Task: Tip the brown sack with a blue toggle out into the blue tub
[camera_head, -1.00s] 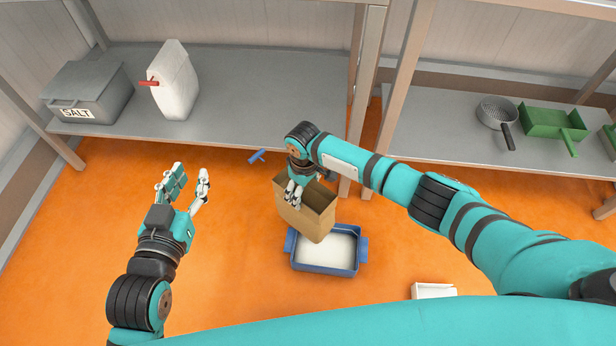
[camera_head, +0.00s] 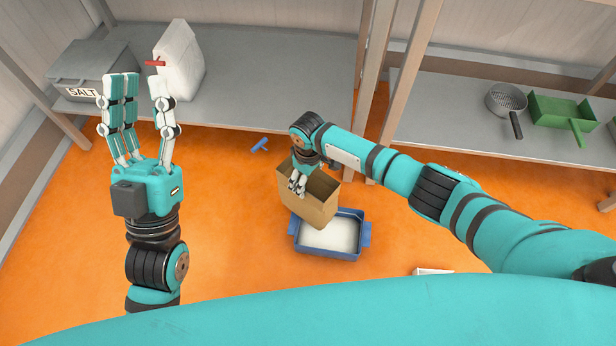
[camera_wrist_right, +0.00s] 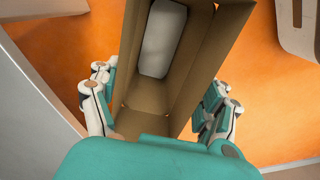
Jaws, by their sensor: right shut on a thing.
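The brown sack (camera_head: 310,205) has an open mouth and hangs over the back left part of the blue tub (camera_head: 362,234). My right gripper (camera_head: 298,184) is shut on the sack. In the right wrist view its fingers lie along both sides of the sack (camera_wrist_right: 130,75), and a pale patch shows inside. The tub stands on the floor with a flat white layer in it. A blue toggle (camera_head: 259,145) lies on the floor, apart from the sack. My left gripper (camera_head: 141,85) is open and empty, fingers pointing up, well left of the tub.
A grey bench (camera_head: 240,95) at the back left bears a grey box marked SALT (camera_head: 85,70) and a white jug (camera_head: 180,65) with a red part. A second bench (camera_head: 440,120) holds a strainer (camera_head: 506,100) and a green scoop (camera_head: 560,115). A white box (camera_head: 433,271) lies low right.

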